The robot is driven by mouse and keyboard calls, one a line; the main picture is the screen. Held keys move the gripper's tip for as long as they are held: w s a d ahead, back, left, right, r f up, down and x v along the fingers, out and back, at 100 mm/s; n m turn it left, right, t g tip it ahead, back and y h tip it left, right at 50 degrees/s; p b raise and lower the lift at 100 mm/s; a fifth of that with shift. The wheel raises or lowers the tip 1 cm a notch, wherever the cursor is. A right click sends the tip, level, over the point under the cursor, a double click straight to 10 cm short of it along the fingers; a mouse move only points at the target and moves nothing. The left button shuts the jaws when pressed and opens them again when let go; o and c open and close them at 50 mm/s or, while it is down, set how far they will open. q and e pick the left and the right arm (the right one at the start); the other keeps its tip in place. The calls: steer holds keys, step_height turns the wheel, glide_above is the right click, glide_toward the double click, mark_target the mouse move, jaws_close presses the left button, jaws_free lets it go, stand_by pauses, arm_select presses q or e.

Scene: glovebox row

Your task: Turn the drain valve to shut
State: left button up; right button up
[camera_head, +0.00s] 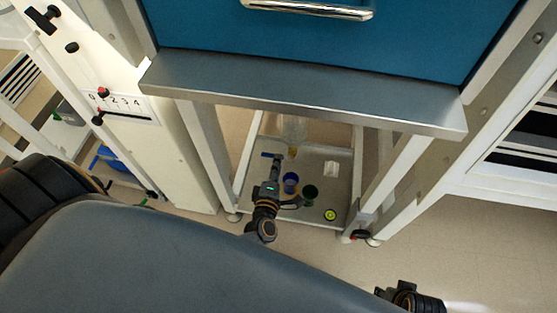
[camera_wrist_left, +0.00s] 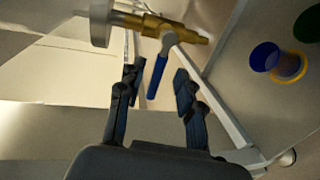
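The drain valve is a brass body (camera_wrist_left: 190,33) with a blue lever (camera_wrist_left: 157,75) in the left wrist view. The lever sticks out roughly crosswise to the brass body. In the head view the brass part (camera_head: 292,152) sits under a clear vessel (camera_head: 294,130), with the blue lever (camera_head: 270,155) pointing left. My left gripper (camera_wrist_left: 158,73) is open, its fingers on either side of the lever with visible gaps. It also shows at the valve in the head view (camera_head: 274,164). My right gripper (camera_head: 384,293) is low at the right, its fingers unclear.
White frame legs (camera_head: 205,150) flank the space. A steel ledge (camera_head: 300,95) juts out above.

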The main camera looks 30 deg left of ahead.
arm_select(q)
steer(key=v, duration=0.9)
steer(key=shift+s, duration=0.1)
stand_by(0.4)
